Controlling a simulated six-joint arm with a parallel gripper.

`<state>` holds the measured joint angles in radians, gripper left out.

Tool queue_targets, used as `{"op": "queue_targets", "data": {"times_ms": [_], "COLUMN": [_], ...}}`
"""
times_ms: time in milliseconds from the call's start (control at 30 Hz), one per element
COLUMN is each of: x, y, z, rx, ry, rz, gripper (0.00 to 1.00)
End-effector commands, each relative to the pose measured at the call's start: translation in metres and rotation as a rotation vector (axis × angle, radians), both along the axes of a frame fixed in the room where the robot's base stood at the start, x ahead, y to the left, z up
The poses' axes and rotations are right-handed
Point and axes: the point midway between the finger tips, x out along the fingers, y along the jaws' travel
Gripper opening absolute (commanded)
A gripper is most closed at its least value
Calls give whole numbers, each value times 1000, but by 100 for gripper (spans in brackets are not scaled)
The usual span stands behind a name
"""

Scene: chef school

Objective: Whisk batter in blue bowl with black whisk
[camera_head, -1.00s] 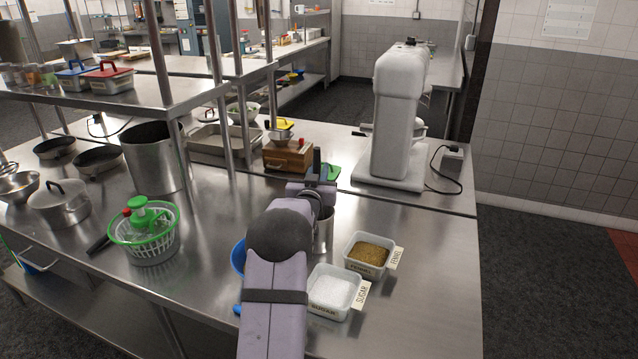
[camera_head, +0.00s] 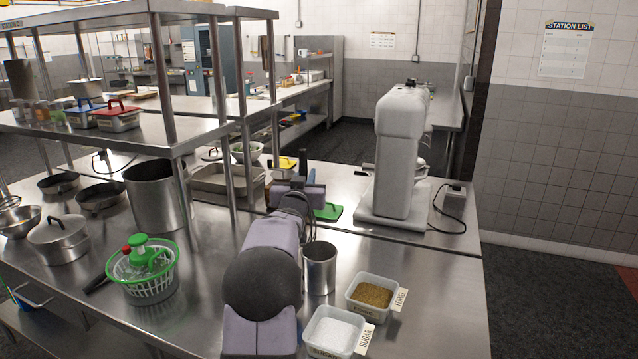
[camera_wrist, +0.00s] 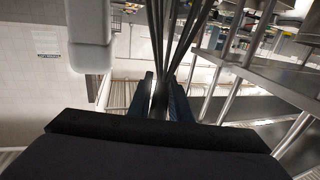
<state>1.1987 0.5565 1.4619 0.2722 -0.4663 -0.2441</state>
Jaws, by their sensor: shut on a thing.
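My gripper (camera_wrist: 162,100) is shut on the whisk, whose long thin wires (camera_wrist: 172,35) extend away from the fingers at the top of the wrist view. In the head view my gripper (camera_head: 298,190) is raised above the counter, behind the steel canister, and the whisk is hard to make out there. The blue bowl does not show in either current view; my arm covers the area where it stood. The batter is not visible.
A steel canister (camera_head: 320,270) stands just right of my arm. White tubs of sugar (camera_head: 336,335) and fennel (camera_head: 373,296) are at the front right. A green salad spinner (camera_head: 145,270) stands left. A mixer (camera_head: 398,150) and shelf posts (camera_head: 247,165) rise behind.

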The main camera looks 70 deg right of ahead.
Motion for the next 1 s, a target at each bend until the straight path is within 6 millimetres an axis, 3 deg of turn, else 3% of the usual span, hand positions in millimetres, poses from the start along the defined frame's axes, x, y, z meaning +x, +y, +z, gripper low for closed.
{"op": "queue_targets", "data": {"times_ms": [33,200,500,700,1000], "x": [15,50,54,49,47], "y": [13,57,121,143,148], "z": [11,21,-2,-9,-13], "rx": [3,7,6,3,2], "ry": [2,3,5,3,0], "rz": [16,39,-20,-47,-55], "gripper": [0,0,0,0,0]}}
